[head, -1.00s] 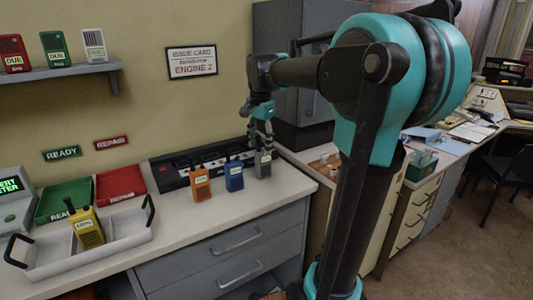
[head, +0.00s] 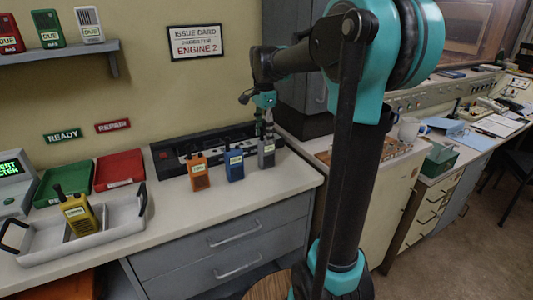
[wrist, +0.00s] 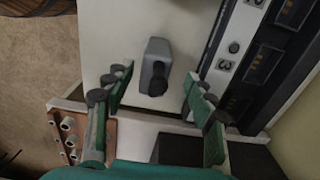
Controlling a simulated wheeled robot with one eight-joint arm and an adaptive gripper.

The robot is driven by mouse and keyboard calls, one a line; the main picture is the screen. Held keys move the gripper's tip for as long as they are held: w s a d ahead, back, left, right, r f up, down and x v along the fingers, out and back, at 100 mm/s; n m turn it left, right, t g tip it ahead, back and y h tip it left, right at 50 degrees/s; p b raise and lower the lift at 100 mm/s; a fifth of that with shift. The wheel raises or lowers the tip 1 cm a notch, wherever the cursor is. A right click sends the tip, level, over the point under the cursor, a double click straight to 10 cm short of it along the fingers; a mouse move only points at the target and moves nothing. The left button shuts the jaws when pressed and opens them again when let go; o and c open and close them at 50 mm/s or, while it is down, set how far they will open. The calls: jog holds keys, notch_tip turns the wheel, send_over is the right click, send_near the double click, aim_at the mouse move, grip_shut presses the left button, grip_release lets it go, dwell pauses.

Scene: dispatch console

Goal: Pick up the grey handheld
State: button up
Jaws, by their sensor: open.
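The grey handheld (head: 266,155) stands upright on the white counter, at the right end of a row of three radios. In the wrist view the grey handheld (wrist: 156,55) is seen from above, with its dark stub antenna toward the lower right. My gripper (head: 265,130) points down right over it in the head view. In the wrist view my gripper (wrist: 157,80) is open, its green fingers spread to the left and right of the handheld's line. Nothing is between the fingertips that I can see held; how far the tips are above the handheld is hard to tell.
A blue radio (head: 234,166) stands close to its left, and an orange radio (head: 198,172) beyond that. A black console strip (head: 172,160) runs behind them. A yellow radio (head: 78,215) sits in a grey tray (head: 118,228) at the left. The counter front is clear.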

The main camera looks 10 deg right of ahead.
aim_at(267, 149)
jog(key=shift+s+d+f, duration=0.1)
jog(key=shift+d+f, duration=0.1)
jog(key=shift+f, duration=1.55)
jog(key=shift+s+d+f, duration=0.1)
jog(key=shift+d+f, duration=0.1)
jog(key=shift+f, duration=1.5)
grip_shut()
